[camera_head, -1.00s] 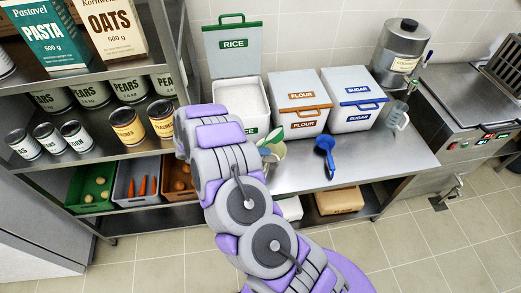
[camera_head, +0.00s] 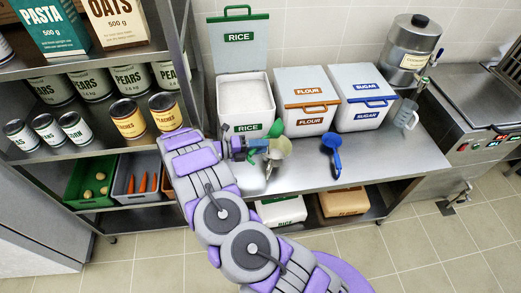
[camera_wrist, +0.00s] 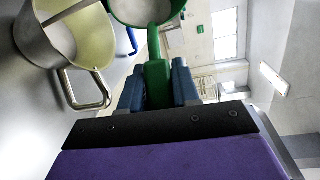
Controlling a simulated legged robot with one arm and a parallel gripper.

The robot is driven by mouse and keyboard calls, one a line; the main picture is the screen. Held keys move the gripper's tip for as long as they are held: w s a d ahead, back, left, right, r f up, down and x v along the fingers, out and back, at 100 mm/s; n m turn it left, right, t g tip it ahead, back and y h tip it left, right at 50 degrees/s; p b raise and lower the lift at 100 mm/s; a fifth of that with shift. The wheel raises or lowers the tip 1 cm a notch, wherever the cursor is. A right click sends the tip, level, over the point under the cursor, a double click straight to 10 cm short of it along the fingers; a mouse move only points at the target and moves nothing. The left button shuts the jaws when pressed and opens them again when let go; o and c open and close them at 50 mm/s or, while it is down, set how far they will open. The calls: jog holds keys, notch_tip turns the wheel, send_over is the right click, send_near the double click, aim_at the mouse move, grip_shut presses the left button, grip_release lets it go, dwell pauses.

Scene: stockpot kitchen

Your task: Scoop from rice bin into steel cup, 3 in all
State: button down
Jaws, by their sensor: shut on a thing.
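The rice bin (camera_head: 246,128) stands open at the left of the counter, with white rice (camera_head: 245,96) inside. The steel cup (camera_head: 278,148) stands in front of its right side; in the wrist view the cup (camera_wrist: 38,40) is tilted at the upper left, its handle towards me. How much it holds is unclear. My gripper (camera_head: 243,149) is left of the cup in the head view. In the wrist view its blue fingers (camera_wrist: 157,88) are shut on the handle of the green scoop (camera_wrist: 158,75). The scoop's bowl is beside the cup and looks whitish inside, partly cut off by the frame.
A flour bin (camera_head: 306,82) and a sugar bin (camera_head: 364,87) stand shut right of the rice bin. A blue scoop (camera_head: 335,160) lies on the counter (camera_head: 395,155). A clear jug (camera_head: 406,115) stands at the right. A can shelf (camera_head: 95,140) is close on the left.

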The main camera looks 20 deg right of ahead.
jog(key=shift+w+a+f+n+h+b, duration=0.25)
jog(key=shift+w+f+n+h+b, duration=0.15)
jog(key=shift+n+h+b, duration=0.5)
jog(key=shift+w+a+r+n+h+b, duration=0.1)
jog(key=shift+w+a+n+h+b, duration=0.1)
jog(key=shift+n+h+b, duration=0.35)
jog(key=shift+w+a+r+n+h+b, duration=0.1)
jog(key=shift+w+n+h+b, duration=0.1)
jog(key=shift+n+h+b, duration=0.3)
